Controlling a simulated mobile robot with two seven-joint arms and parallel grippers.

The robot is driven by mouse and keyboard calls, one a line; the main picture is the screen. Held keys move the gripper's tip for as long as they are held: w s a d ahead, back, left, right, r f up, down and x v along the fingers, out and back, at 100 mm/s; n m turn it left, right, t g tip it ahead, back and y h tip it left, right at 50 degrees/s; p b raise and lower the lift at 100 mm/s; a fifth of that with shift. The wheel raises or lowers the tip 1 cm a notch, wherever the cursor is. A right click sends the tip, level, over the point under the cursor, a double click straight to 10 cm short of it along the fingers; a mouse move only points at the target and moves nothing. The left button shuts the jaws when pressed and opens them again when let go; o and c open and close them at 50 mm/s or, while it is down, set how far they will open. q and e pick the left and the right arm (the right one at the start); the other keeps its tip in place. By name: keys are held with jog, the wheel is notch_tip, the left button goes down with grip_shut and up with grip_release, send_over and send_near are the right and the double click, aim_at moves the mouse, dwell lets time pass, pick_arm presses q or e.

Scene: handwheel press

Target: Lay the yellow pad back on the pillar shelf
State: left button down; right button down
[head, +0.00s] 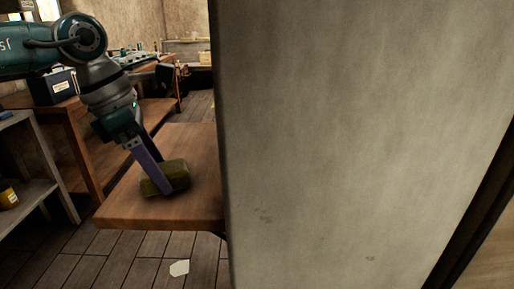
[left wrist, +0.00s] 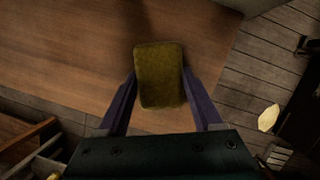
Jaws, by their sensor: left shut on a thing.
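The yellow pad (head: 176,177) is a dull yellow-brown block at the wooden pillar shelf (head: 125,211), near its front part. My left gripper (head: 166,182) comes down from the upper left and is shut on the pad. In the left wrist view the pad (left wrist: 160,75) sits between the two purple fingers (left wrist: 160,98), over the brown shelf top (left wrist: 60,60). I cannot tell for sure whether the pad's underside touches the shelf. My right gripper is in neither view.
A wide grey pillar (head: 360,130) fills the right of the head view, beside the shelf. A grey rack (head: 30,190) and a wooden bench (head: 75,125) with a dark box (head: 54,86) stand at the left. A pale scrap (head: 180,267) lies on the floor.

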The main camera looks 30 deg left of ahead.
pick_arm(q)
jog(key=shift+c, duration=0.2)
grip_release()
jog(key=shift+r, duration=0.1)
jog(key=b+v, duration=0.1)
jog(key=v, duration=1.1)
